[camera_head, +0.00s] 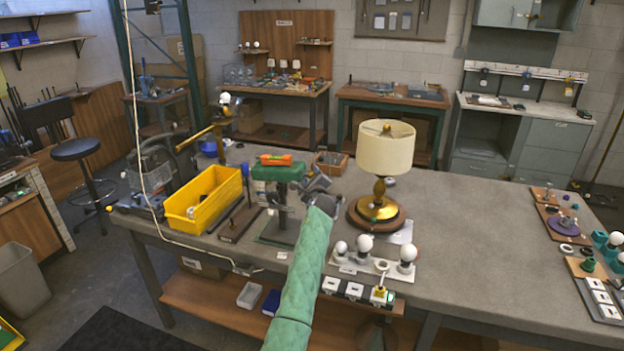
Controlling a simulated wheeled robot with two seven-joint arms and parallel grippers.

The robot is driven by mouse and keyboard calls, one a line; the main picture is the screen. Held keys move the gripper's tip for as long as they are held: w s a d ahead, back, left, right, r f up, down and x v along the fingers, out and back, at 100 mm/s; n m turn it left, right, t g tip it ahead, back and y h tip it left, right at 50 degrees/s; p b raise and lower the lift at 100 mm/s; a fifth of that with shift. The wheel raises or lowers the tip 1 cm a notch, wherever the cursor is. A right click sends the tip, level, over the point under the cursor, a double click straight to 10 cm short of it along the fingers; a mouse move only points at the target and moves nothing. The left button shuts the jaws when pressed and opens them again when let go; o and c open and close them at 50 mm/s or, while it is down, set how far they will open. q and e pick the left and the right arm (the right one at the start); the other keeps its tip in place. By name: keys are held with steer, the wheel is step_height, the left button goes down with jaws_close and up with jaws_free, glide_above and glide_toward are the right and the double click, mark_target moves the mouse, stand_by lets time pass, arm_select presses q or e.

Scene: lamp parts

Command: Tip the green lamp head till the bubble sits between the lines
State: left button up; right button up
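The green lamp head (278,173) sits on a stand on the workbench, left of the middle. An orange level (275,160) lies on top of it. The level's bubble and lines are too small to make out. My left arm, in a green quilted sleeve, reaches up from the bottom edge. Its grey gripper (314,186) is at the right side of the lamp head, close to its edge. I cannot tell whether the fingers touch the head or are open or shut. My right gripper is not in view.
A yellow bin (203,198) stands left of the stand. A table lamp with a cream shade (386,148) stands close on the right. A white board with bulbs (365,262) lies at the front edge. The bench right of the lamp is mostly clear.

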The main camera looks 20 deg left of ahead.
arm_select(q)
steer(key=shift+d+f, duration=0.1)
steer(key=shift+f, duration=0.05)
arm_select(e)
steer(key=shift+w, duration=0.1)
arm_select(q)
steer(key=shift+s+d+f, duration=0.1)
steer(key=shift+s+d, duration=0.1)
steer(key=shift+s, duration=0.15)
steer(key=b+v, duration=0.2)
steer(key=v, duration=0.4)
steer(key=shift+s+b, duration=0.35)
steer(key=shift+s, duration=0.05)
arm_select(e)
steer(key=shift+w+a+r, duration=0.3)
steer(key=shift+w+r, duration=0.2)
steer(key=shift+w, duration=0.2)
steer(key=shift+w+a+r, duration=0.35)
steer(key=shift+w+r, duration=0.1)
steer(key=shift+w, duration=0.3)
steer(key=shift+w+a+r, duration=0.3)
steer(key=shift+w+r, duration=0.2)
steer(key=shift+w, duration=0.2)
arm_select(q)
steer(key=shift+d, duration=0.15)
